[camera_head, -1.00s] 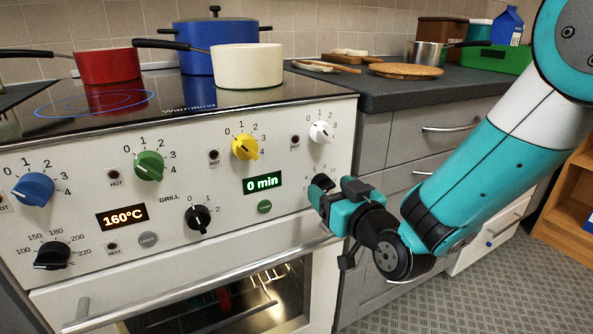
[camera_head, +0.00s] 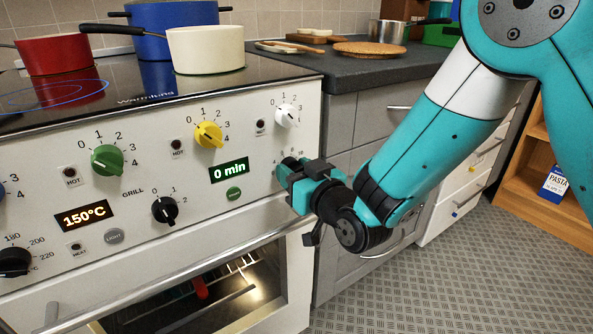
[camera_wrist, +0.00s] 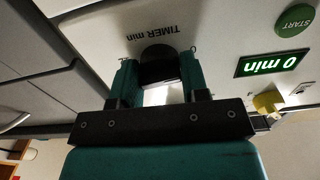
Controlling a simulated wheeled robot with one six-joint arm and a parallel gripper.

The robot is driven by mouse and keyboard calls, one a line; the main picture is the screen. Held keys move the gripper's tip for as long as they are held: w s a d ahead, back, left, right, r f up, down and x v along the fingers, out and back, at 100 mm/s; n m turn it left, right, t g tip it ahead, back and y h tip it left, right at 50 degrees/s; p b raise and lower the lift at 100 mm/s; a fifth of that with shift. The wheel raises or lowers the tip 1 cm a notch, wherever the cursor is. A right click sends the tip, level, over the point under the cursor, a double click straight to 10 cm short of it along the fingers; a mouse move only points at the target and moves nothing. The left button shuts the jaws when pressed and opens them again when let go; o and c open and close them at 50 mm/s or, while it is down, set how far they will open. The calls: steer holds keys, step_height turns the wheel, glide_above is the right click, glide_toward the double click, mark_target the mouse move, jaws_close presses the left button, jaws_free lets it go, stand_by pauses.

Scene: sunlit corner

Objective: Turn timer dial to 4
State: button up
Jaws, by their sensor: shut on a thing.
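The black timer dial (camera_wrist: 158,55) sits under the upside-down label "TIMER min" in the wrist view. My gripper (camera_wrist: 157,76) has its teal fingers on both sides of the dial and is shut on it. In the head view my gripper (camera_head: 284,173) is at the right end of the oven panel and hides most of the dial. A few scale marks show around it, too small to read surely. The green timer display (camera_head: 229,170) reads 0 min; it also shows in the wrist view (camera_wrist: 271,65). The start button (camera_head: 234,194) is below the display.
White (camera_head: 286,116), yellow (camera_head: 208,135) and green (camera_head: 108,160) knobs are on the same panel. The oven door handle (camera_head: 190,276) runs below. Grey drawers (camera_head: 338,190) stand to the right. The orange display (camera_head: 84,216) reads 150°C. Open floor lies at the lower right.

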steer(key=m+p, duration=0.1)
steer(key=m, duration=0.2)
steer(key=shift+m+p, duration=0.3)
steer(key=shift+m, duration=1.8)
steer(key=o, duration=0.9)
